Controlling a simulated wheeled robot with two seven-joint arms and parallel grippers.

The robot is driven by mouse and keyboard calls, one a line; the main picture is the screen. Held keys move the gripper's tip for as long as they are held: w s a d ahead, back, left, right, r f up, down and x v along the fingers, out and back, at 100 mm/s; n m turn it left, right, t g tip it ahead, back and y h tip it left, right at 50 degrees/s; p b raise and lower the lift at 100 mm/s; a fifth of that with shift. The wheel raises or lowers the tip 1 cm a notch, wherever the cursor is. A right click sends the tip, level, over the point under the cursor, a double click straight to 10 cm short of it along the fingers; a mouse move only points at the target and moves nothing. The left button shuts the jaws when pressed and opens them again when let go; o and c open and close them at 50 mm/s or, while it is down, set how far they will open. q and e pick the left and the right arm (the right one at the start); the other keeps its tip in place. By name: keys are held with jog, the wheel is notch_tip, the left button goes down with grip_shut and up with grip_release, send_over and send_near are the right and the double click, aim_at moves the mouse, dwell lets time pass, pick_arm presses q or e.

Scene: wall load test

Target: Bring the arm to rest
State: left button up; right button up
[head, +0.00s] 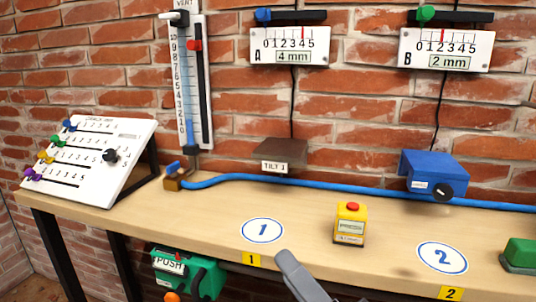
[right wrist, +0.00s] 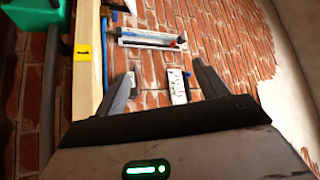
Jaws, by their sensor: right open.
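My right gripper (head: 292,268) shows at the bottom edge of the head view as a grey finger in front of the bench's front edge; the rest of it is cut off. In the right wrist view my right gripper (right wrist: 164,72) is open, its two dark fingers apart with nothing between them. Beyond the fingers is the brick wall with gauges. My left gripper is in neither view.
The wooden bench (head: 300,215) bears a yellow box with a red button (head: 350,223), a blue box (head: 433,173), a sloped white panel (head: 98,150) and a green block (head: 520,254). A green PUSH box (head: 186,274) hangs below its front edge. A blue hose (head: 330,186) runs along the back.

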jog(key=s+d+f+n+g+h, duration=0.2)
jog(key=f+n+g+h, duration=0.15)
jog(key=f, duration=0.55)
jog(key=s+d+f+n+g+h, duration=0.1)
jog(key=d+f+n+g+h, duration=0.2)
jog(key=f, duration=0.5)
jog(key=s+d+f+g+h, duration=0.7)
jog(key=s+d+f, duration=0.3)
jog(key=d+f, duration=0.15)
pick_arm(q)
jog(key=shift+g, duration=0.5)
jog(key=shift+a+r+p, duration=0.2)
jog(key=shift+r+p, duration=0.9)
jog(key=shift+p, duration=1.45)
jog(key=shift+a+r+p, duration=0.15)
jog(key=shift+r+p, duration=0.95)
jog(key=shift+p, duration=1.45)
pick_arm(e)
jog(key=w+a+r+t+y, duration=0.3)
jog(key=w+a+r+t, duration=0.3)
jog(key=r, duration=0.1)
jog(key=shift+w+a+r+n+t, duration=0.2)
jog(key=shift+w+r+n+t, duration=0.15)
jog(key=shift+n, duration=0.1)
